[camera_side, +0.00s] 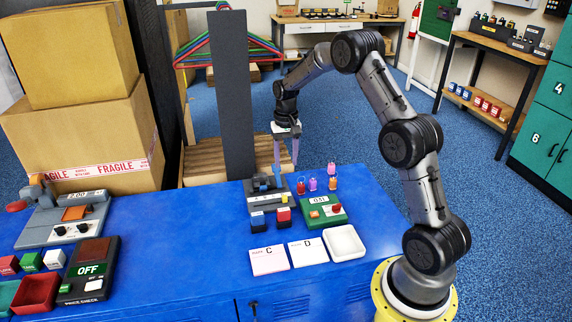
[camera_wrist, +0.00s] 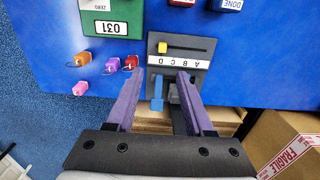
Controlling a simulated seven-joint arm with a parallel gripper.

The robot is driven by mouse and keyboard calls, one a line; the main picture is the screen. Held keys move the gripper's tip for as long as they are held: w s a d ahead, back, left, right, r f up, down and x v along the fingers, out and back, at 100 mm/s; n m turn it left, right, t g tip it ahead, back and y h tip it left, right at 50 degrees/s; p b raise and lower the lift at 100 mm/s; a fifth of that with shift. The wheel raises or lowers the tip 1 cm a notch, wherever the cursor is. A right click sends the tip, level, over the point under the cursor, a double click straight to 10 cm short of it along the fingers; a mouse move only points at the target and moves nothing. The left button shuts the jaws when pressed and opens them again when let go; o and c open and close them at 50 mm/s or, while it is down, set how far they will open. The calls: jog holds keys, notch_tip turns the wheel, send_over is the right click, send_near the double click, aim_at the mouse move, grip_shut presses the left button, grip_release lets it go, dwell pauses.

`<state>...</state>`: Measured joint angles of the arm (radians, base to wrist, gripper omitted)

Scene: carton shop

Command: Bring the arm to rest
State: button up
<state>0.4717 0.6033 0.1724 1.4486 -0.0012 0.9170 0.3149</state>
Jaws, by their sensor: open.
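My gripper (camera_side: 285,165) has two purple fingers and hangs pointing down at the far edge of the blue bench. It is open and holds nothing that I can see. In the wrist view the open fingertips (camera_wrist: 160,74) are spread on either side of a blue lever (camera_wrist: 157,92), at the edge of a grey device (camera_wrist: 203,64) marked A B C D. I cannot tell whether a finger touches the device. In the side view the grey device (camera_side: 282,227) stands below my gripper.
A green device (camera_side: 312,222) reading 031 and several small coloured tagged items (camera_side: 332,170) stand to the right. Cards C (camera_side: 268,262) and D (camera_side: 308,252) and a white tray (camera_side: 345,243) lie nearer. A dark upright post (camera_side: 232,95) and stacked cartons (camera_side: 85,140) stand left. The bench's middle-left is clear.

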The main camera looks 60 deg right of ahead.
jog(key=shift+a, duration=0.1)
jog(key=w+a+r+n+t, duration=0.15)
jog(key=a+r, duration=0.45)
jog(key=r, duration=0.6)
jog(key=s+a+r+n+t, duration=0.2)
jog(key=s+a+r+t, duration=0.1)
jog(key=s+a+r, duration=0.7)
jog(key=s+a+r+n+t, duration=0.1)
jog(key=s+a+n, duration=0.15)
jog(key=s, duration=0.35)
jog(key=s+a+r+n+t, duration=0.1)
jog(key=s+a+r, duration=0.15)
jog(key=s, duration=0.35)
jog(key=s+a+f+n, duration=0.1)
jog(key=s+f+n, duration=0.1)
jog(key=s+f, duration=0.5)
jog(key=shift+s+a+f+g, duration=0.15)
jog(key=shift+s+a+g, duration=0.2)
jog(key=shift+s+g, duration=0.1)
